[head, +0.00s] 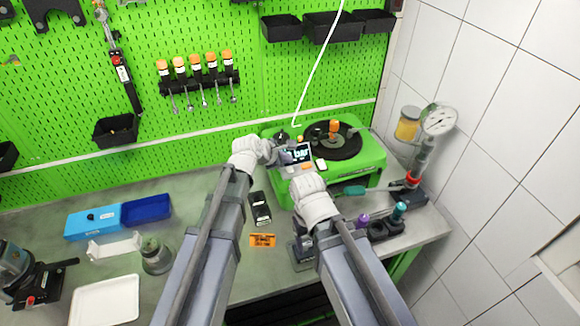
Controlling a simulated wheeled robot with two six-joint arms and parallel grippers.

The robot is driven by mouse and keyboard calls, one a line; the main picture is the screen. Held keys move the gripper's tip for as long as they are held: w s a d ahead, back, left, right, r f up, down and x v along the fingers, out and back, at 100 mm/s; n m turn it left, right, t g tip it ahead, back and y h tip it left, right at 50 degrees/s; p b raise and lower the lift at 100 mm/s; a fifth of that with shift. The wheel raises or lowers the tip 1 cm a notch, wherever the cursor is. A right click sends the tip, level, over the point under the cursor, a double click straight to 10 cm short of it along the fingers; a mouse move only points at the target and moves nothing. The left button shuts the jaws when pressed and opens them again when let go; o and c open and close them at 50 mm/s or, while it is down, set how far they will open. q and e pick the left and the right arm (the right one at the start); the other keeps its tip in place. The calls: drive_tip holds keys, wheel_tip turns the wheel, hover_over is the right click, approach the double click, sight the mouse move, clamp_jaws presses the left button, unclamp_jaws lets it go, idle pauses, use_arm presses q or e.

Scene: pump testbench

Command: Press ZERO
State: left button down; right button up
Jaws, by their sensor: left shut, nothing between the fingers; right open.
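The green pump tester (368,159) stands on the bench against the pegboard, with a small lit display (302,152) on its front left. Small keys sit around the display, one of them pale (321,164); their labels are too small to read, so I cannot tell which is ZERO. My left gripper (286,157) is shut and empty, its tip at the left edge of the display. Whether it touches a key cannot be told. My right gripper (288,171) is open and empty just below the display, close to the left gripper.
A black round plate with an orange knob (334,128) tops the tester. A pressure gauge (438,119) stands right. A black handheld meter (260,208) and an orange card (262,240) lie in front. Blue bins (95,222) and a white tray (105,301) are at left.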

wheel_tip(320, 180, up, 4)
drive_tip(key=p, duration=0.2)
drive_tip(key=shift+f+p, duration=0.2)
drive_tip(key=shift+p, duration=0.2)
idle(0.4)
